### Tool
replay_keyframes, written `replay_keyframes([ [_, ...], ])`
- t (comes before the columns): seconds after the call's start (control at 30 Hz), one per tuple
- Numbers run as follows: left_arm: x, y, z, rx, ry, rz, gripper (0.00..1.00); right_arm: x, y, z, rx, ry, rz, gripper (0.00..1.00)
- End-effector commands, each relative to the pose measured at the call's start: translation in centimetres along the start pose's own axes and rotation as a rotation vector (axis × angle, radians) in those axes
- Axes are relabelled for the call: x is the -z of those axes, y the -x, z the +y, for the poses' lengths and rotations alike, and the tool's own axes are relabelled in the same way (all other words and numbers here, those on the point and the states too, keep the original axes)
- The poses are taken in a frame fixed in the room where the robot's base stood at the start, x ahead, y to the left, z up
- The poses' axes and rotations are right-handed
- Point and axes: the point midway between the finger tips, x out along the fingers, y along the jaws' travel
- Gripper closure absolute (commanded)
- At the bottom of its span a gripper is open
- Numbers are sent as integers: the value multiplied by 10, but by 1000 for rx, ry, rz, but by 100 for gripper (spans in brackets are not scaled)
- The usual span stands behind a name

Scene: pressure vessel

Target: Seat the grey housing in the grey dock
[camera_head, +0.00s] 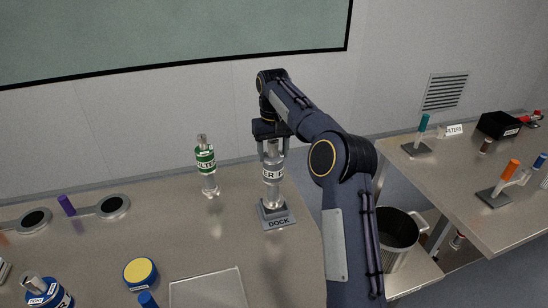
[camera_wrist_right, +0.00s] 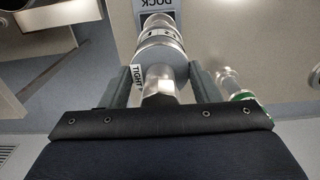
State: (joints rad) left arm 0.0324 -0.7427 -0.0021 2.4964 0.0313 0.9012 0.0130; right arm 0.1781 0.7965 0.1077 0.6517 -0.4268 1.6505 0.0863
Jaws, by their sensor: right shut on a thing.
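The grey housing (camera_head: 272,185) is a silver cylinder with a white lettered band, and it stands upright over the grey dock (camera_head: 279,223). Its lower end meets the dock's top in the picture, but I cannot tell whether it is fully down in it. My right gripper (camera_head: 272,153) is shut on the upper part of the housing from above. In the right wrist view the housing (camera_wrist_right: 160,52) lies between the fingers of the gripper (camera_wrist_right: 163,78), with a "TIGHT" tag beside it. The dock (camera_wrist_right: 155,17) shows beyond it. My left gripper is out of view.
A green-banded cylinder (camera_head: 206,168) stands left of the dock. A bin (camera_head: 398,240) stands in the gap before the right bench (camera_head: 455,185).

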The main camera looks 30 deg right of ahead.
Motion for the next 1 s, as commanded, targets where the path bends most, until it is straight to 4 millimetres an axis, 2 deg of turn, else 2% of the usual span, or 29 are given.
replay_keyframes([
  [0.13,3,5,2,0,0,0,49,8,-10,6,0,-3,0,100],
  [0.4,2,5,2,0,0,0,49,7,-44,5,-1,-1,-6,100],
  [0.6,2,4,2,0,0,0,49,7,-47,6,-2,-3,-6,100],
  [0.63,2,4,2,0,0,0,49,7,-48,6,-2,-3,-8,42],
  [0.8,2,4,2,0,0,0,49,7,-47,6,-2,-2,-7,22],
  [1.0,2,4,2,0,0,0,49,6,-46,5,-2,-1,-7,22],
])
